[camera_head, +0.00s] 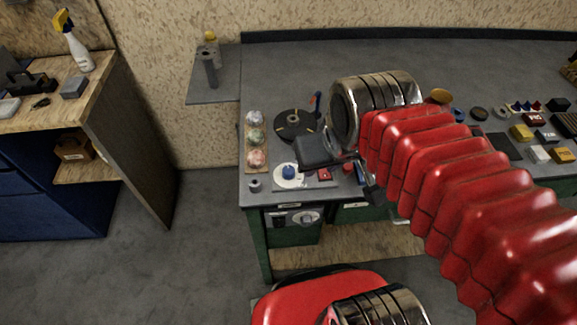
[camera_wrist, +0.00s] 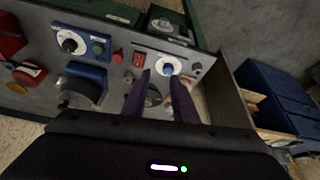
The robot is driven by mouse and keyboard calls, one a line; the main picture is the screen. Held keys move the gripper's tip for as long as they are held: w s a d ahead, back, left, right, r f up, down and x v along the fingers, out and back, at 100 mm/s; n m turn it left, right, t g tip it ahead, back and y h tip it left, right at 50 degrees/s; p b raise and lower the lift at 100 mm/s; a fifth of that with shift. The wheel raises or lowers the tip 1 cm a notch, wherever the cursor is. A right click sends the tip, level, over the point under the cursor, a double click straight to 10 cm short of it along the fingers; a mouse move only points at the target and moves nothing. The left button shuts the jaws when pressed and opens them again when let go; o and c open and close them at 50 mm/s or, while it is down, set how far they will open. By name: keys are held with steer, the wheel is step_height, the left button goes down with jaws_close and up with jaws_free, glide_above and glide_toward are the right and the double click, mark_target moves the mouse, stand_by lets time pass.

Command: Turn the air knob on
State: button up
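A blue knob on a round white dial (camera_head: 281,181) sits near the front left corner of the grey bench. It also shows in the wrist view (camera_wrist: 168,67), just beyond my fingertips. I cannot read which one is the air knob. My gripper (camera_wrist: 160,78) is open, its two dark fingers apart with nothing held between them. The fingertips point toward the blue knob, and I cannot tell whether they touch it.
A red switch (camera_head: 324,174) is right of the white dial. A black spoked disc (camera_head: 296,124) and a board of colored balls (camera_head: 256,141) lie behind it. A small grey cylinder (camera_head: 254,185) stands at the corner. Floor left of the bench is clear.

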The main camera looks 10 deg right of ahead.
steer(key=o, duration=0.5)
steer(key=w+n+g, duration=0.1)
steer(key=w, duration=0.1)
steer(key=w+a+f+n, duration=0.1)
steer(key=w, duration=0.1)
steer(key=w+f+n+g, duration=0.1)
steer(key=w, duration=0.1)
steer(key=shift+w+a+f+g, duration=0.1)
steer(key=shift+a+g, duration=0.2)
steer(key=shift+a, duration=0.1)
steer(key=shift+c, duration=0.2)
steer(key=n+g, duration=0.2)
steer(key=n, duration=1.1)
glide_above(289, 169)
step_height(289, 169, down, 14)
steer(key=shift+r, duration=0.25)
steer(key=shift+c, duration=0.3)
steer(key=c, duration=1)
